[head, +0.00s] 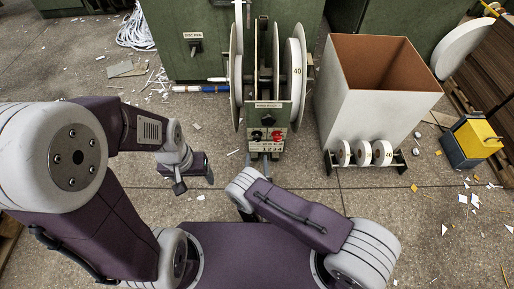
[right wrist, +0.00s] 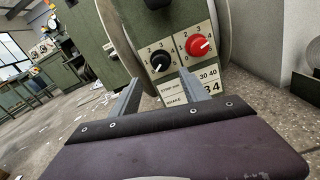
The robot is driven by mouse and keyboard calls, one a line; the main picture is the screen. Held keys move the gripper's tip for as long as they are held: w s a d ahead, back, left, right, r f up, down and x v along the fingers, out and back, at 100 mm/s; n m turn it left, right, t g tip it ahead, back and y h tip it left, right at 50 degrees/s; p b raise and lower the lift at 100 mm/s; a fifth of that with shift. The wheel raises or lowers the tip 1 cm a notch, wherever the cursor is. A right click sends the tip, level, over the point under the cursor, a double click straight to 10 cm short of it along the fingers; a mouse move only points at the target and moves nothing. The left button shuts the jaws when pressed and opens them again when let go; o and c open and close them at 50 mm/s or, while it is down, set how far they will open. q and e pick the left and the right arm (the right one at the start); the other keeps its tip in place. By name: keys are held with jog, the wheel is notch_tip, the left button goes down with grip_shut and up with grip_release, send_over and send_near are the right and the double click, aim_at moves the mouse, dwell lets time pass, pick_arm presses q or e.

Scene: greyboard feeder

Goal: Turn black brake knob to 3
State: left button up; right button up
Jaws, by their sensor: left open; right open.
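The black brake knob (right wrist: 160,62) sits on a pale numbered panel at the front of the green reel stand, left of a red knob (right wrist: 198,46). A white mark shows on the black knob; I cannot tell exactly which number it points to. The black knob also shows in the head view (head: 256,136). My right gripper (right wrist: 159,92) is open and empty, its two fingers reaching toward the panel on either side of the black knob's lower area. Contact is not visible. My left gripper (head: 193,184) is open and empty, well left of the panel.
Large reels (head: 298,80) flank the stand. A tall white bin (head: 375,115) stands to the right, with a low rack of small rolls (head: 362,153) before it. A yellow and grey box (head: 475,138) is further right. Paper scraps litter the floor.

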aim_at(257, 140)
jog(key=w+b, duration=0.4)
jog(key=w, duration=0.3)
jog(key=shift+w+d+f, duration=0.1)
jog(key=shift+w+f, duration=0.05)
jog(key=shift+w, duration=0.5)
grip_shut()
